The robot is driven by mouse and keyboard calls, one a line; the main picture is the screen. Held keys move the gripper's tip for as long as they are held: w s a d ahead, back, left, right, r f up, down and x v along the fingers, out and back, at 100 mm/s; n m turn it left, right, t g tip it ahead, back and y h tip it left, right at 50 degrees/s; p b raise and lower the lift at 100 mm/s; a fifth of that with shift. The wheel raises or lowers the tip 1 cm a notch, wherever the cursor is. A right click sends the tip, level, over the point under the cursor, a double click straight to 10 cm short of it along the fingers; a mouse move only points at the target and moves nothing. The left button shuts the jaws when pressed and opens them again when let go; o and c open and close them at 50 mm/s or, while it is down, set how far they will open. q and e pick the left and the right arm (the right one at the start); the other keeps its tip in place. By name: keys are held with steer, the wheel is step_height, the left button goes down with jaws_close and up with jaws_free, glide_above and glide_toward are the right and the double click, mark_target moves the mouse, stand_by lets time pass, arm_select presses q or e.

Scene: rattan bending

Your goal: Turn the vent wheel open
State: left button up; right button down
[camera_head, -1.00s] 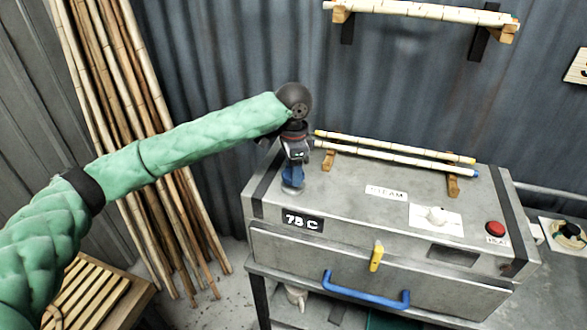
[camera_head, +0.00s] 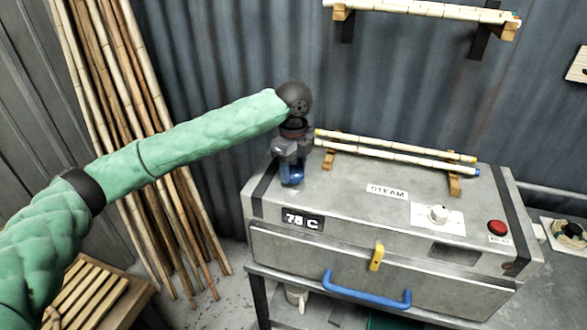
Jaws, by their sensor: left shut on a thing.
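The steam box (camera_head: 345,193) is a grey metal box with dark straps, a "78 C" display and a STEAM label. At its top left corner my left gripper (camera_head: 292,172) points down, shut around a blue part that I take for the vent wheel (camera_head: 292,178). The gripper covers most of the wheel, so its exact angle cannot be told. My left arm comes in from the left in a green padded sleeve. My right gripper is not in view.
Two rattan poles (camera_head: 395,151) lie on wooden rests behind the gripper. A yellow latch (camera_head: 376,257) and blue handle (camera_head: 366,291) are in front. Tall poles (camera_head: 140,130) lean at left.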

mark_target(293, 171)
arm_select(q)
steer(key=m+b, duration=0.1)
steer(key=m, duration=0.3)
steer(key=shift+w+r+m, duration=0.1)
steer(key=shift+r+m, duration=0.05)
steer(key=shift+m, duration=0.15)
steer(key=shift+m+b, duration=0.35)
steer(key=shift+m, duration=1.65)
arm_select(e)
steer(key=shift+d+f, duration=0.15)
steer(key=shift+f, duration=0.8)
arm_select(q)
steer(key=o, duration=1)
steer(key=shift+c, duration=0.2)
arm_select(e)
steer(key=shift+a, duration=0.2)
arm_select(q)
steer(key=shift+r+b, duration=0.35)
steer(key=shift+b, duration=0.15)
step_height(293, 171, up, 6)
steer(key=b, duration=0.2)
steer(key=shift+f+b, duration=0.25)
steer(key=shift+b, duration=0.1)
steer(key=shift+r, duration=0.7)
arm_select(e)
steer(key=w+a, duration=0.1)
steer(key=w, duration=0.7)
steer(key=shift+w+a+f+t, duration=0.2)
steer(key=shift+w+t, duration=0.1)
